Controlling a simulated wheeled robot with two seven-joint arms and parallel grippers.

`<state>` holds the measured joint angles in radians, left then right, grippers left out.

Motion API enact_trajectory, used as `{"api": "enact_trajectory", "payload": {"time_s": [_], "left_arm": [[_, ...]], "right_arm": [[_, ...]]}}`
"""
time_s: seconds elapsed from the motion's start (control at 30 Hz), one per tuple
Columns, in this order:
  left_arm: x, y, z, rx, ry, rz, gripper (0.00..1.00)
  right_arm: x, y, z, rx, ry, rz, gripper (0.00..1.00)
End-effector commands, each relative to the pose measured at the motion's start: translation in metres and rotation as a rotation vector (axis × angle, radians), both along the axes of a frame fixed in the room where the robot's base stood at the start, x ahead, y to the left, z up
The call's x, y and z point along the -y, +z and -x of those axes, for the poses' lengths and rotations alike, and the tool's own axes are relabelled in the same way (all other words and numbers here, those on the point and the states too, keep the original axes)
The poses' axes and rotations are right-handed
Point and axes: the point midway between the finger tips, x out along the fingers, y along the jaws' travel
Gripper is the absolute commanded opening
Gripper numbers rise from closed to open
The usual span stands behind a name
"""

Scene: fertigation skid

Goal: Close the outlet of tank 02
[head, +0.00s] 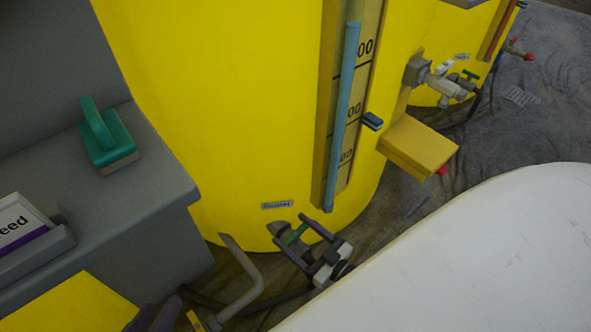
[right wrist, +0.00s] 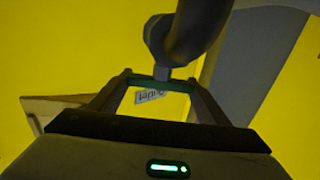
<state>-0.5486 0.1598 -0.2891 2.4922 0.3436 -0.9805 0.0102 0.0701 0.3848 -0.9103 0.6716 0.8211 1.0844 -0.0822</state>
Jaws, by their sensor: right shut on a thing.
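The outlet valve sits low on the front of the big yellow tank (head: 230,110), below a small label reading "Outlet" (head: 277,205). Its green handle (head: 297,234) is between the fingers of my right gripper (head: 303,236), which is shut on it. In the right wrist view the green handle (right wrist: 160,83) spans between the two fingers and lies across the grey pipe body (right wrist: 158,45). The label shows upside down behind it. My left gripper (head: 152,317) is only partly in view at the bottom edge, away from the valve. No tank number is visible.
A bent grey pipe (head: 244,282) stands left of the valve. A grey bench (head: 150,185) with a teal-handled block (head: 107,138) is at the left.

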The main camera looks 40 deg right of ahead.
Motion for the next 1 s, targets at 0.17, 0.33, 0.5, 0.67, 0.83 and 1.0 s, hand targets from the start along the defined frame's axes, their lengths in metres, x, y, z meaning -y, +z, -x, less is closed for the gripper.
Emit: {"api": "enact_trajectory", "payload": {"time_s": [0.17,0.33,0.5,0.67,0.83,1.0], "left_arm": [[-0.0005,0.0022,0.0000,0.001,0.000,-0.004,0.31],[-0.0012,0.0003,0.0000,-0.003,0.000,-0.011,0.31],[-0.0015,-0.0026,0.0003,-0.009,0.000,-0.014,0.31],[-0.0016,-0.0028,0.0004,-0.009,0.000,-0.014,0.31],[-0.0016,-0.0029,0.0004,-0.010,0.000,-0.014,0.31],[-0.0017,-0.0030,0.0003,-0.010,0.000,-0.014,0.31]], "right_arm": [[-0.0022,0.0006,0.0002,0.002,-0.064,-0.005,0.48],[-0.0008,-0.0001,0.0003,0.000,-0.126,-0.001,0.48],[-0.0002,-0.0006,0.0002,-0.001,-0.133,0.001,0.48],[0.0000,-0.0007,0.0003,-0.001,-0.132,0.001,0.75],[0.0001,-0.0006,0.0003,-0.001,-0.132,0.001,0.89],[0.0002,-0.0005,0.0004,-0.001,-0.132,0.001,0.89]]}}
